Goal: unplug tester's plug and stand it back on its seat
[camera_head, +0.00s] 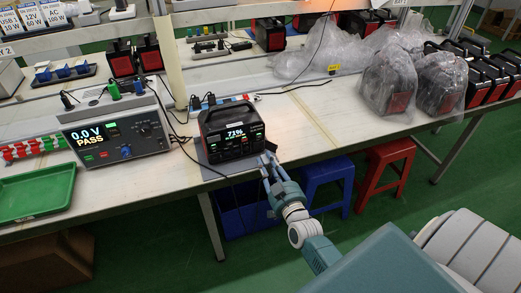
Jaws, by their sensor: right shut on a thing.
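The tester (115,137) is a pale box on the bench at left, its screen reading "0.0 V PASS". The black power station (231,132) stands to its right, its screen reading 71%. My right gripper (267,160) is at the power station's lower right front corner, at the bench's front edge. It is shut on the tester's plug, which the fingers mostly hide. I cannot tell whether the plug touches the socket. The plug's seat is not clear to me. My left gripper is out of view.
A green tray (36,194) and red clips (20,151) lie left of the tester. Bagged units (391,80) stand at the right back. Blue (327,176) and red (386,167) stools stand below the bench. The bench right of the power station is clear.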

